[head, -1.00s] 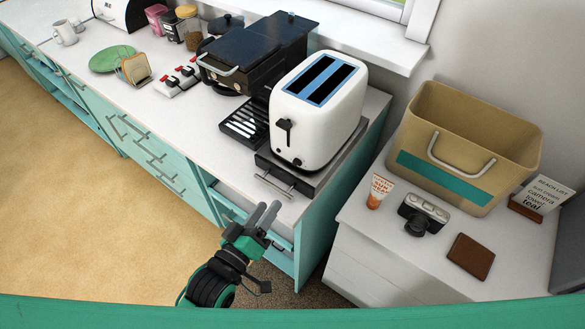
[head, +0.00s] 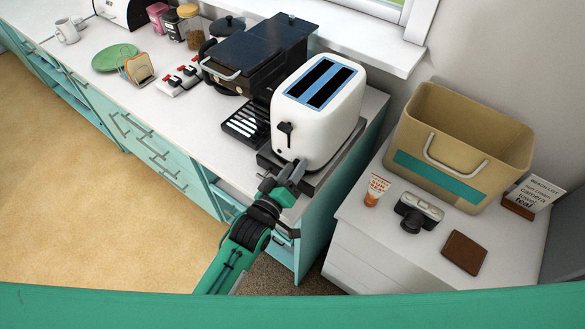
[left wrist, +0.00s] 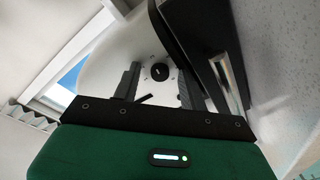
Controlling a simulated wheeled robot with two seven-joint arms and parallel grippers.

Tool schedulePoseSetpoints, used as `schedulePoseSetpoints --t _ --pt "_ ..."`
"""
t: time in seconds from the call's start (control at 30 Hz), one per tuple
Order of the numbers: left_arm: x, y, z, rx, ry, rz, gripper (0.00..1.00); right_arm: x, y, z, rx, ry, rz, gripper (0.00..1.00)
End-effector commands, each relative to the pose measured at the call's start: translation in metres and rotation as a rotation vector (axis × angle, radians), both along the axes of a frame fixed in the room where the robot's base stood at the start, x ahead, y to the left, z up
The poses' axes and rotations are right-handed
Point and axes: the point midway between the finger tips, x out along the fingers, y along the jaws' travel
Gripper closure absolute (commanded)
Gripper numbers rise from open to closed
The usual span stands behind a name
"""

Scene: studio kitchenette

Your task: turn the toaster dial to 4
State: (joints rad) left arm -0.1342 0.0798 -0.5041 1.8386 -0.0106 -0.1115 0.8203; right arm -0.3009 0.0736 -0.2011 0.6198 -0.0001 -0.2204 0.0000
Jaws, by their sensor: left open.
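The white toaster (head: 312,125) stands on a dark tray at the right end of the counter, with two slots and a dark lever (head: 286,133) on its front. My left gripper (head: 292,172) is open at the lower front of the toaster and hides the dial in the head view. In the left wrist view the small black round dial (left wrist: 160,72) shows on the white face between the two open fingers, with marks around it. I cannot read the numbers or tell whether a finger touches the dial. My right gripper is not in view.
A tan basket (head: 460,130), sunscreen tube (head: 375,190), camera (head: 418,212) and brown wallet (head: 464,252) are on the lower cabinet at right.

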Motion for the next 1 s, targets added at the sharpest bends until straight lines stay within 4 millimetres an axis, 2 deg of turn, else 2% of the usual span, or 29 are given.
schedulePoseSetpoints --t 0.17,0.3,0.4,0.73,1.0 --pt "-0.0001 0.0 -0.0001 0.0 0.0 0.0 0.57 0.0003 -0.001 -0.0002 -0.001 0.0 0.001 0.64" --pt "-0.0002 0.0001 -0.0001 0.001 0.0 0.0 0.85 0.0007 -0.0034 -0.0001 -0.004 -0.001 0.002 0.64" --pt "-0.0003 0.0001 -0.0001 0.001 0.0 0.0 1.0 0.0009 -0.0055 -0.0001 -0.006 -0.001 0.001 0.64" --pt "-0.0001 0.0003 -0.0005 0.036 -0.026 0.001 1.0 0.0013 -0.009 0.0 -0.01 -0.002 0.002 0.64" --pt "0.0005 0.0007 -0.0013 0.173 -0.125 0.002 1.0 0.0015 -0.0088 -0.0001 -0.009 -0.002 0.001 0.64"
